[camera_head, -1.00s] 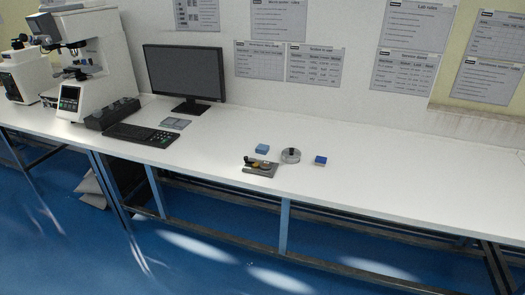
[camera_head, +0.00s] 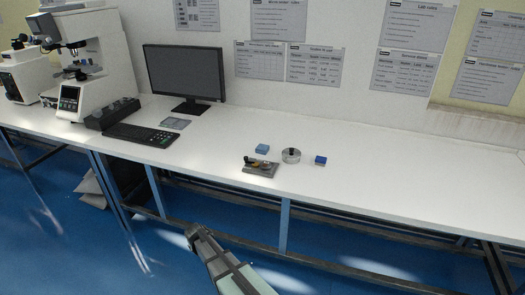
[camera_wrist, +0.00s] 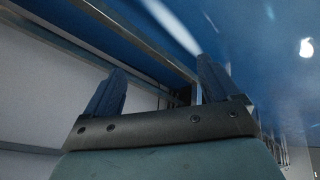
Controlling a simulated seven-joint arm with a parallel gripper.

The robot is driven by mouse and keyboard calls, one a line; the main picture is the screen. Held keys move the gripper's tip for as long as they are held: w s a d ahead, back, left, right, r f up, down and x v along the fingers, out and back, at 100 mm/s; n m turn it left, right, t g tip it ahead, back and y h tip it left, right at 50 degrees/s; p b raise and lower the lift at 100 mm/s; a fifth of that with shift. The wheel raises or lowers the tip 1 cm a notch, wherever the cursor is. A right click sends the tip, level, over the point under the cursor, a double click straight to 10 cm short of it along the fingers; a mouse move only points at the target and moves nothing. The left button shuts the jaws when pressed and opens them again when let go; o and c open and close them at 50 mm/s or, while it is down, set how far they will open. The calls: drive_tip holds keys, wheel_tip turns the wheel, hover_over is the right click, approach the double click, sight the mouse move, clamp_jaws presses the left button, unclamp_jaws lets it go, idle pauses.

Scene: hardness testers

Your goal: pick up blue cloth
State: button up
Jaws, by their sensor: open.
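A small light blue folded piece (camera_head: 262,148), which looks like the blue cloth, lies on the white bench in the head view. My gripper (camera_head: 193,231) is at the bottom of the head view, in front of the bench and apart from the cloth. In the wrist view my gripper (camera_wrist: 161,84) shows two dark fingers spread apart with nothing between them. The cloth does not show in the wrist view.
A grey tray (camera_head: 261,170) with small round pieces lies just in front of the cloth. A keyboard (camera_head: 141,134), monitor (camera_head: 184,74) and tester (camera_head: 85,65) stand to the left. The white bench (camera_head: 420,165) is clear on the right. Its front edge and frame lie near my gripper.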

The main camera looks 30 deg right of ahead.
drive_tip(key=w+a+r+t+y, duration=0.1)
drive_tip(key=w+a+r+t, duration=0.25)
drive_tip(key=w+r, duration=1.2)
drive_tip(key=w+a+r+t, duration=0.3)
drive_tip(key=w+r+t, duration=0.1)
drive_tip(key=w+r, duration=1.15)
drive_tip(key=d+r+m+g+h, duration=0.1)
drive_tip(key=d+r+m+g, duration=0.15)
drive_tip(key=d, duration=0.75)
wheel_tip(320, 180, up, 7)
drive_tip(key=m+g+y, duration=0.2)
drive_tip(key=m+g, duration=0.8)
hover_over(263, 147)
drive_tip(key=w, duration=0.1)
drive_tip(key=shift+n, duration=0.25)
wheel_tip(263, 147, down, 8)
drive_tip(key=shift+r, duration=0.25)
drive_tip(key=shift+s+a+f, duration=0.1)
drive_tip(key=shift+s+f, duration=0.15)
drive_tip(key=shift+f, duration=1.05)
drive_tip(key=shift+s+f, duration=0.2)
drive_tip(key=shift+f, duration=1.1)
